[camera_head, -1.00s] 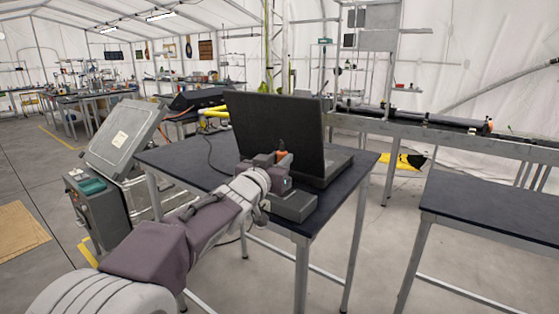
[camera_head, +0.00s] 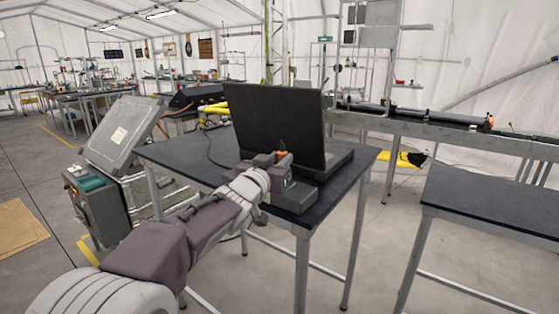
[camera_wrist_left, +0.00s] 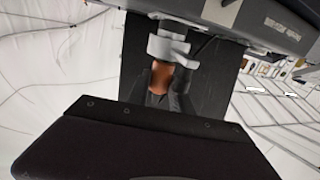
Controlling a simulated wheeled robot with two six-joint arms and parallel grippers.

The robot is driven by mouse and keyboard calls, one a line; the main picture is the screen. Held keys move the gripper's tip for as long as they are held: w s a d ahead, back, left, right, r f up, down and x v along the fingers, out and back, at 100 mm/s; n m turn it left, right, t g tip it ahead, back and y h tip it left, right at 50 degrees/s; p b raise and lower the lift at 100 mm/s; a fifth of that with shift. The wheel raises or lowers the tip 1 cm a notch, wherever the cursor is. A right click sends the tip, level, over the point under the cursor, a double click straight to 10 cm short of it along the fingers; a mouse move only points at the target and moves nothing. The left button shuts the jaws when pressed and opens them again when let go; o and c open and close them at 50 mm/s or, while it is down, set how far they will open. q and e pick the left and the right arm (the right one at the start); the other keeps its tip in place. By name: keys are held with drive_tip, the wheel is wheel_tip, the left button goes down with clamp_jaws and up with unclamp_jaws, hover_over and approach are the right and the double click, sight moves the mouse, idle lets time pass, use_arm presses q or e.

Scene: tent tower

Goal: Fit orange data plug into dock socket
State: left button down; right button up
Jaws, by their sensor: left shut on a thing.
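The orange data plug (camera_head: 283,155) shows as a small orange piece at my left gripper (camera_head: 276,160), just in front of the black laptop. In the left wrist view the plug (camera_wrist_left: 160,78) sits between the fingers of my left gripper (camera_wrist_left: 168,52), which is shut on it. A low grey box, which looks like the dock (camera_head: 294,199), lies on the dark table beside the laptop, under and right of the gripper. Its socket is hidden, and I cannot tell whether the plug touches it. My right gripper is not in view.
The open laptop (camera_head: 275,125) stands close behind the gripper, on the dark table (camera_head: 185,158). A thin black cable (camera_head: 209,150) lies at the table's left. A grey case (camera_head: 122,140) stands left. Another dark table (camera_head: 490,205) is at right, with clear floor between.

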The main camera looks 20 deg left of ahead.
use_arm(q)
drive_tip(key=shift+f, duration=0.15)
drive_tip(key=c, duration=1.1)
unclamp_jaws()
drive_tip(key=shift+o, duration=0.2)
drive_tip(key=s+a+p, duration=0.1)
drive_tip(key=s, duration=0.8)
